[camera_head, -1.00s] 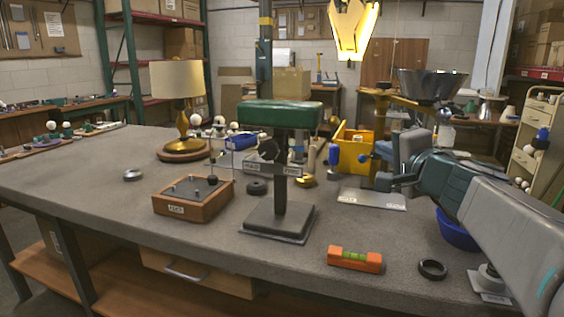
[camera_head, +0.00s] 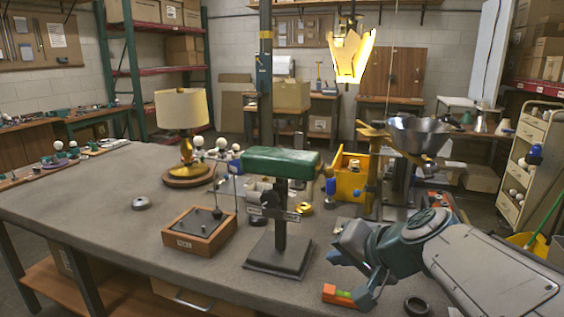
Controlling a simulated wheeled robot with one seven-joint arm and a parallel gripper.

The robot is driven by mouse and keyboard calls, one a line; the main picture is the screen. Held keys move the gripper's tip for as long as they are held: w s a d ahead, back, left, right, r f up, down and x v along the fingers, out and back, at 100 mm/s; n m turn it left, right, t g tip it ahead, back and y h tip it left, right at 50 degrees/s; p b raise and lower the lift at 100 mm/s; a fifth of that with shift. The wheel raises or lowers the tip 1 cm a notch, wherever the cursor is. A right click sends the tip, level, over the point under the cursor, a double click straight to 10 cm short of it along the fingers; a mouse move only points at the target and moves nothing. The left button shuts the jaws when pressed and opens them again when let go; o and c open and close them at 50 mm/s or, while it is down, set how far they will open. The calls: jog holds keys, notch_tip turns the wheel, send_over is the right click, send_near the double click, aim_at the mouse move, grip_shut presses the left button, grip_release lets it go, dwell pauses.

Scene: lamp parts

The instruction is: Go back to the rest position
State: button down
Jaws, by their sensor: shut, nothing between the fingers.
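My gripper (camera_head: 352,276) is at the right front of the workbench (camera_head: 110,214), at the end of my bent arm. It is shut and empty. Its blue fingertips point left, above and partly in front of an orange spirit level (camera_head: 335,292). A stand with a green padded top (camera_head: 282,160) is to the left of the gripper, apart from it.
A wooden tray box (camera_head: 199,234) and a gold lamp with a cream shade (camera_head: 182,108) stand on the left. A yellow bin (camera_head: 350,180) and a metal bowl-shaped shade (camera_head: 418,134) are behind. A black ring (camera_head: 416,306) lies near the front edge.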

jog(key=s+d+n+g+h+p, duration=0.2)
jog(key=s+g+p, duration=0.1)
jog(key=s+p, duration=0.2)
jog(key=s+d+n+g+h+p, duration=0.2)
jog(key=s+n+h+p, duration=0.1)
jog(key=s+p, duration=0.2)
jog(key=s, duration=0.2)
jog(key=shift+s+d+g+h, duration=0.25)
jog(key=shift+s+g+h, duration=0.05)
jog(key=shift+s+g, duration=0.1)
jog(key=shift+w+f, duration=0.1)
